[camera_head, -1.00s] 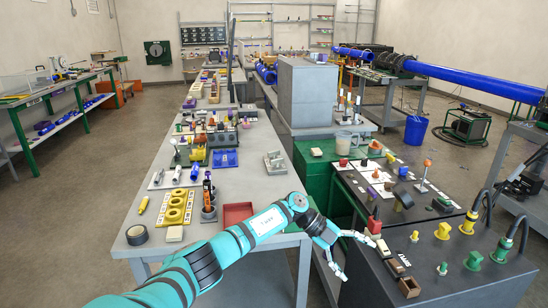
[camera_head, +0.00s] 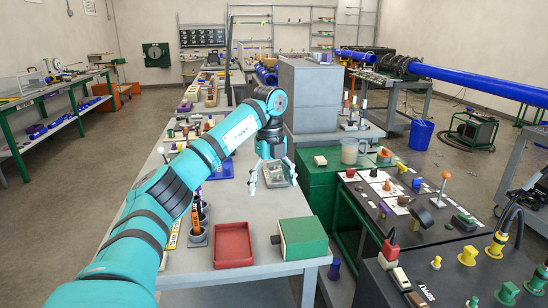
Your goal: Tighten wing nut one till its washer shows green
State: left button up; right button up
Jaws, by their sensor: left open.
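My left gripper (camera_head: 272,176) is open over the table's right side. Its pale fingers are spread on either side of a small grey metal fixture (camera_head: 283,170). The wrist hides part of the fixture, and I cannot tell whether the fingers touch it. I cannot make out wing nut one or its washer, or any washer colour, at this size. My right gripper does not show.
A red tray (camera_head: 233,262) and a green box (camera_head: 304,238) stand near the grey table's front edge. A tall grey cabinet (camera_head: 308,95) stands behind. A dark control panel (camera_head: 455,258) with coloured knobs is at right. My left arm covers much of the table.

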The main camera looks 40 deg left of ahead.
aim_at(272, 166)
jog(key=i+j, duration=0.6)
jog(key=j, duration=0.15)
jog(key=i+j, duration=0.6)
jog(key=j, duration=0.15)
